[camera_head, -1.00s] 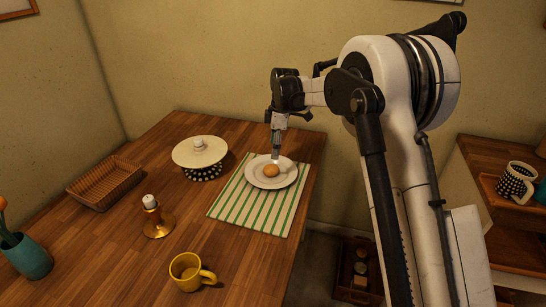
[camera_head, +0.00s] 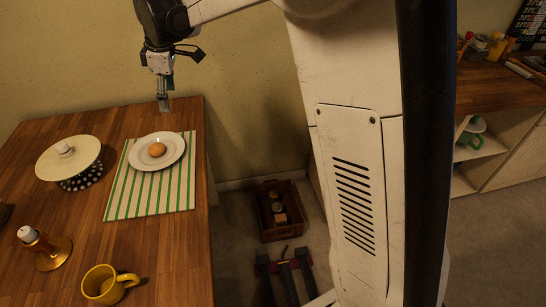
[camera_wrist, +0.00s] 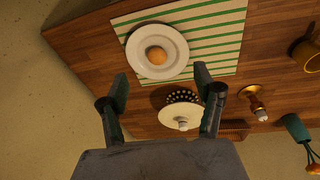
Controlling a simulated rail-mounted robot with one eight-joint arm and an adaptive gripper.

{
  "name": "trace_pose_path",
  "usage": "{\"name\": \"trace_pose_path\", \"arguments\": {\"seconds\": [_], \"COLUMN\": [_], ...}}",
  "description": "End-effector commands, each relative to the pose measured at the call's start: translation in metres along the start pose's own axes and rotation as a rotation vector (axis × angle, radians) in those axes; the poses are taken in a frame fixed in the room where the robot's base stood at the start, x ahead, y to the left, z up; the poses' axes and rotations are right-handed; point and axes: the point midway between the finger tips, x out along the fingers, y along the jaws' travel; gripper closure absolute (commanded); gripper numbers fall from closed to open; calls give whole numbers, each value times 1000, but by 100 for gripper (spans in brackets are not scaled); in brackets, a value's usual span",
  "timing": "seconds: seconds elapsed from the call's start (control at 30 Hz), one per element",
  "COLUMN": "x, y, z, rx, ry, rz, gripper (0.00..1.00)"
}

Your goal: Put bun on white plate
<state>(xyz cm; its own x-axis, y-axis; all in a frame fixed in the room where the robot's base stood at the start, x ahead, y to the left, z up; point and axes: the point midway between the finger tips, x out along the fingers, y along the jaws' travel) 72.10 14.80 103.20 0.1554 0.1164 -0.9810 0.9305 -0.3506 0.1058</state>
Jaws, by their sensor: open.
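The bun (camera_head: 157,149) is small, round and golden brown. It lies on the white plate (camera_head: 139,162), near its middle. The plate rests on a green-and-white striped mat (camera_head: 150,195) on the wooden table. In the wrist view the bun (camera_wrist: 157,55) and the plate (camera_wrist: 135,48) show whole, beyond my fingertips. My gripper (camera_head: 164,104) is up above the table's back edge, apart from the bun and plate. In the wrist view my gripper (camera_wrist: 161,80) has its two fingers spread wide with nothing between them.
A lidded dotted pot (camera_head: 82,178) stands left of the mat. A brass candle holder (camera_head: 54,255) and a yellow mug (camera_head: 102,285) stand nearer the front. A brown crate (camera_head: 283,230) is on the floor right of the table. The wall is close behind my gripper.

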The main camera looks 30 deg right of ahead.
Motion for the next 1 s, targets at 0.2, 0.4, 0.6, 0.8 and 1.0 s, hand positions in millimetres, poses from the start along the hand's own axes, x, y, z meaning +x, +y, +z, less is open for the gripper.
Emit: {"name": "trace_pose_path", "arguments": {"seconds": [0.2,0.4,0.6,0.8,1.0], "x": [-48,-79,-98,-106,-101], "y": [-38,-77,-120,-165,-210], "z": [45,86,126,165,202], "rx": [195,372,548,722,893], "ry": [26,59,103,155,217], "rz": [72,137,197,255,307], "gripper": [35,35,35,35,35]}}
